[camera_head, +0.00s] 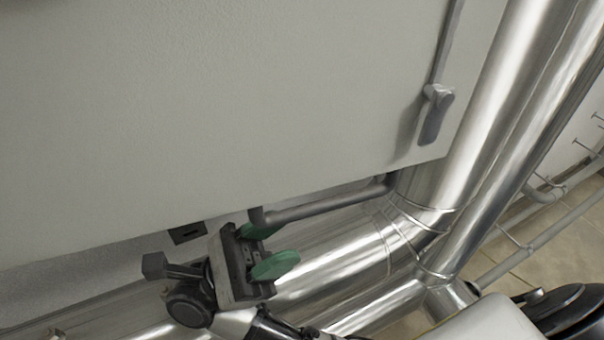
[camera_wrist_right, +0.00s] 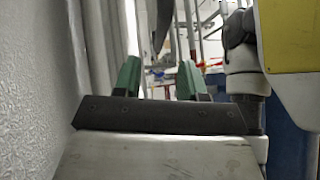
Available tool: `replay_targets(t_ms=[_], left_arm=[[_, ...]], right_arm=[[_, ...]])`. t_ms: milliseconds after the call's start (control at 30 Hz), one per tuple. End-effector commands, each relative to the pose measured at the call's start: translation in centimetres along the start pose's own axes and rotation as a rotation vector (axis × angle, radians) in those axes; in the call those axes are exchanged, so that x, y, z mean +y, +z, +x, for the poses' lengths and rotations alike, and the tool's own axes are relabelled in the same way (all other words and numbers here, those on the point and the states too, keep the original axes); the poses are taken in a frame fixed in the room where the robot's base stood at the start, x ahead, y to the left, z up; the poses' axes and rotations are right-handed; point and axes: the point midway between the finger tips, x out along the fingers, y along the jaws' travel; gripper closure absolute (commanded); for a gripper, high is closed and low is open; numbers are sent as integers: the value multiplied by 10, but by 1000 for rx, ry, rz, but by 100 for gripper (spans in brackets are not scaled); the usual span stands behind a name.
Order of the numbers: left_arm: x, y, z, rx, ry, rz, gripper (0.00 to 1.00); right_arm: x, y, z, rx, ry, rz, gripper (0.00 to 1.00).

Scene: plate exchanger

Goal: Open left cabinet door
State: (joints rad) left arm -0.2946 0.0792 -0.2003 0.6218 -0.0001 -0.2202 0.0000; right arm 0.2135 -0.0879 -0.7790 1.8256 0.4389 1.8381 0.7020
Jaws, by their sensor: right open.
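A large light grey cabinet panel (camera_head: 230,90) fills the upper left of the head view. A grey lever handle (camera_head: 436,112) sits near its right edge, with a thin rod running up from it. I cannot tell whether this panel is the left door, and no gap shows along its edge. My right gripper (camera_head: 280,246) is below the panel's lower edge, left of and lower than the handle, apart from it. Its green fingers are open with nothing between them; they also show in the right wrist view (camera_wrist_right: 160,80). My left gripper is not in view.
Thick shiny metal pipes (camera_head: 490,110) run beside the panel's right edge and bend below it (camera_head: 350,255), close to my right gripper. A thinner grey pipe (camera_head: 330,202) runs under the panel. In the wrist view, a rough pale surface (camera_wrist_right: 35,80) is close on the left.

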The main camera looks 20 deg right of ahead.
Motion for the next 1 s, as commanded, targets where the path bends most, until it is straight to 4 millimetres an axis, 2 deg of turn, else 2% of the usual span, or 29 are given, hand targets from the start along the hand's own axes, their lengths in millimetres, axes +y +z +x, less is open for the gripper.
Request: replay_targets(t_ms=[100, 200, 533, 667, 933, 967, 1000], left_arm=[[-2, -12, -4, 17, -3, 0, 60], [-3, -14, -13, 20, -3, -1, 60], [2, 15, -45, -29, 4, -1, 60], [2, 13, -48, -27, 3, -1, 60], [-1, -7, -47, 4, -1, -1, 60], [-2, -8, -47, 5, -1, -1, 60], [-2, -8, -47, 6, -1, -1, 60]], right_arm=[[0, 1, 6, 1, 0, 0, 59], [0, 2, 18, 1, 0, 0, 59], [0, 2, 68, 0, 0, -1, 59], [0, 1, 75, -2, 0, -1, 59], [0, 0, 75, -1, 0, -1, 59], [0, 0, 75, -1, 0, -1, 60], [0, 0, 75, -1, 0, -1, 66]])
